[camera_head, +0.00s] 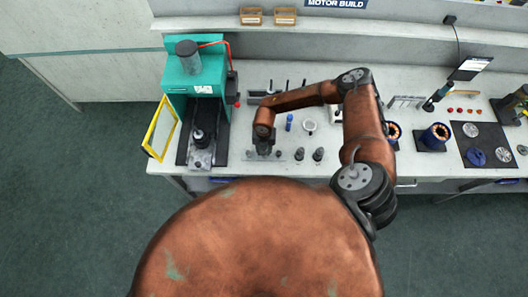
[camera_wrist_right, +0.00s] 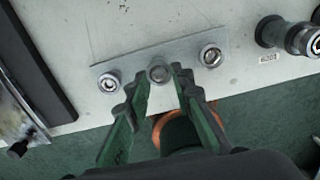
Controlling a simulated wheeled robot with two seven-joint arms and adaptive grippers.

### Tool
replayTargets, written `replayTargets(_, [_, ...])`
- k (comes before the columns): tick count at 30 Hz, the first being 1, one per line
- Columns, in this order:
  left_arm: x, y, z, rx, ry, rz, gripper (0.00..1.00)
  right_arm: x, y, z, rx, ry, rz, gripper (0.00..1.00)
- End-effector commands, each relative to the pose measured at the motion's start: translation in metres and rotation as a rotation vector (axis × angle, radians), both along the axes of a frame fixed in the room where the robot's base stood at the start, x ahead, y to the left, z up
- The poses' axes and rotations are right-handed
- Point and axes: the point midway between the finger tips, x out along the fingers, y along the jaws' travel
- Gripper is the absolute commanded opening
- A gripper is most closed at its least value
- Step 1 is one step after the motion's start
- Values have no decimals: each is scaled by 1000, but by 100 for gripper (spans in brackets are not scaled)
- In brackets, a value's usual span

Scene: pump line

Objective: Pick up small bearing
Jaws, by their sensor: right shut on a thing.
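A small bearing, a dark grey round piece (camera_wrist_right: 158,73), sits between my right fingertips at the middle of a pale metal strip (camera_wrist_right: 182,47) in the right wrist view. My right gripper (camera_wrist_right: 160,80) is shut on it with its two green fingers, and I cannot tell whether it is clear of the strip. In the head view my right gripper (camera_head: 263,148) points down at the strip near the bench front edge and hides the piece. My left gripper is not in view.
A teal press (camera_head: 189,77) with a yellow-framed guard (camera_head: 160,128) stands left of my right gripper. Dark cylindrical parts (camera_head: 318,154) stand just right of the strip, and a blue item (camera_head: 289,122) and a white ring-shaped part (camera_head: 309,126) are behind. The bench front edge is close.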

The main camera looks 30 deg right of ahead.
Motion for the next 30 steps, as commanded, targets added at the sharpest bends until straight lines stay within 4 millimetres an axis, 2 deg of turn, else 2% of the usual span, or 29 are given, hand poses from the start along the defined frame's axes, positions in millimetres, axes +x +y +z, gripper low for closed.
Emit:
replayTargets(4, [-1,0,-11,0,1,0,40,-1,3,23,3,-3,3,8])
replayTargets(12, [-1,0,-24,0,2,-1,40,-42,38,83,3,-2,7,8])
replayTargets(21, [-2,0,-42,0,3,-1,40,-90,80,108,3,-2,5,8])
replayTargets(30, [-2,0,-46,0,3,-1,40,-105,92,119,0,-1,1,8])
